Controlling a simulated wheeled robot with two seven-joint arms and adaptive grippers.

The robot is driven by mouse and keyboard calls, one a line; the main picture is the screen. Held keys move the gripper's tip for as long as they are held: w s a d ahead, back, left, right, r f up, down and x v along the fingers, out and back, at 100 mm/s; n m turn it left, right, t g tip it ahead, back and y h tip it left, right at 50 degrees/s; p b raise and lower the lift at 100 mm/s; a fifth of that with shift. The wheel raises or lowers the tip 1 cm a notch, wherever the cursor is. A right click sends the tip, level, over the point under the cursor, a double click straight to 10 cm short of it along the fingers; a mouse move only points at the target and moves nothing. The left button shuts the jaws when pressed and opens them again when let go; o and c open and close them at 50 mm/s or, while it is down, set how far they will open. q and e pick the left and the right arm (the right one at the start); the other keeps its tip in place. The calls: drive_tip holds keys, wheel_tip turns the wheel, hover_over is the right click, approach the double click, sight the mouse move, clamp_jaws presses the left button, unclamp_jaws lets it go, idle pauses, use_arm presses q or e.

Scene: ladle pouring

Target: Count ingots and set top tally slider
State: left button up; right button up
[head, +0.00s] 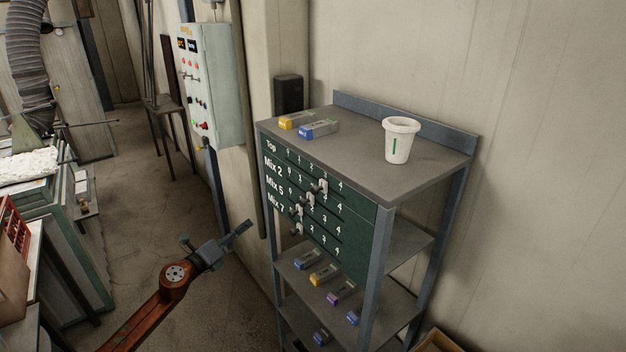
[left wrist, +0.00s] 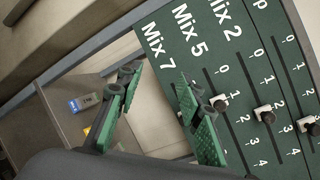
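The green tally board (head: 345,240) on the shelf front has rows Top, Mix 2, Mix 5 and Mix 7. The Top slider (head: 322,187) appears to be near 3; it also shows at the right edge of the left wrist view (left wrist: 308,124). A yellow-ended ingot (head: 297,120) and a blue-ended ingot (head: 319,129) lie side by side on the shelf top (head: 350,155). My left gripper (head: 246,228) is left of the board, apart from it. In the left wrist view its green-padded fingers (left wrist: 162,100) are spread and empty. My right gripper is not in view.
A white cup (head: 399,145) stands on the shelf top. Several ingots lie on lower shelves, including a blue-ended one (head: 307,259). The lower sliders, such as Mix 2 (head: 309,199), sit close together. A control box (head: 210,85) hangs on the wall behind.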

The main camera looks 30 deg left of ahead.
use_arm(q)
drive_tip(key=d+r+m+h+p, duration=0.2)
drive_tip(key=d+r+m+h, duration=0.2)
drive_tip(key=d+r+m, duration=0.65)
drive_tip(key=m+g+h, duration=0.1)
drive_tip(key=m+h, duration=0.2)
approach(312, 191)
drive_tip(key=x, duration=0.3)
drive_tip(key=p+x, duration=0.1)
drive_tip(key=x, duration=0.1)
drive_tip(key=p+x, duration=0.2)
drive_tip(key=x, duration=0.1)
drive_tip(key=shift+w+d+r, duration=0.25)
drive_tip(key=shift+r, duration=0.1)
drive_tip(key=shift+p+x, duration=0.4)
drive_tip(key=shift+x, duration=0.45)
drive_tip(key=shift+w+f, duration=0.2)
clamp_jaws()
